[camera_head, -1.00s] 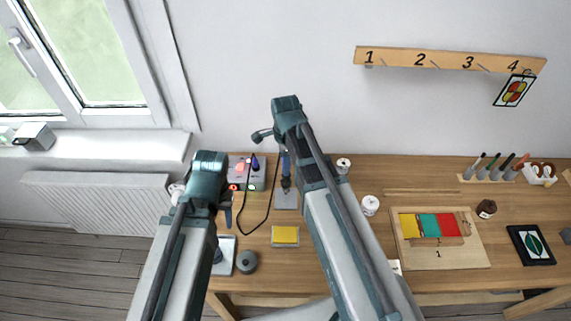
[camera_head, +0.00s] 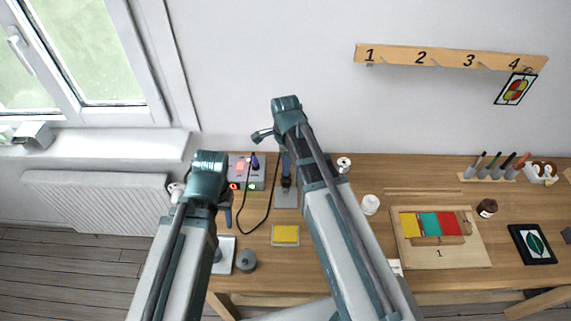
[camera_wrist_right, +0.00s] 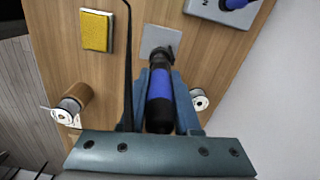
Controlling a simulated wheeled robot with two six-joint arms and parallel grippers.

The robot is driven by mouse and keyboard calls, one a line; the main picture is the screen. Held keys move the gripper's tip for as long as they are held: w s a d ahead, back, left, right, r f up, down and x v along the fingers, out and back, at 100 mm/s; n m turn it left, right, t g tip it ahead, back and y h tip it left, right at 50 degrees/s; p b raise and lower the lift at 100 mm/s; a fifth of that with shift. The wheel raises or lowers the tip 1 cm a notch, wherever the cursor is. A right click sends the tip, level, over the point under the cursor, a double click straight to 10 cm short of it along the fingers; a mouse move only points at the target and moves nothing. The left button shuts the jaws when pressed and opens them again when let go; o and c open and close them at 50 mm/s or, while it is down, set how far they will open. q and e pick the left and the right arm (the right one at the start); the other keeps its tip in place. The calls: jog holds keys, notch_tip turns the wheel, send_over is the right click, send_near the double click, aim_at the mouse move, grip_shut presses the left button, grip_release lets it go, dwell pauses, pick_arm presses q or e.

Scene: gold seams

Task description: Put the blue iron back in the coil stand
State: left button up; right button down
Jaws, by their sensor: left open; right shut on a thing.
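The blue iron (camera_wrist_right: 160,86) has a black handle with a blue band. In the right wrist view it lies between the fingers of my right gripper (camera_wrist_right: 160,78), which is shut on it. Its front end points at the coil stand, whose grey base plate (camera_wrist_right: 163,36) lies just beyond; the base plate also shows in the head view (camera_head: 286,200). I cannot tell how far the tip is inside the coil. My left gripper (camera_head: 226,208) is open, left of the stand, its fingertips partly hidden by my arm.
A station with lit lights (camera_head: 246,170) stands behind, with a dark cable looping over the table. A yellow sponge tray (camera_head: 285,235) lies in front of the stand, a grey round pot (camera_head: 246,261) at left.

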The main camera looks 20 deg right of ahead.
jog(key=shift+f+b, duration=1.3)
jog(key=shift+f, duration=0.1)
jog(key=c, duration=0.5)
grip_release()
jog(key=shift+c, duration=0.2)
jog(key=o, duration=0.5)
notch_tip(320, 180, up, 7)
jog(key=p, duration=0.7)
jog(key=shift+r, duration=0.1)
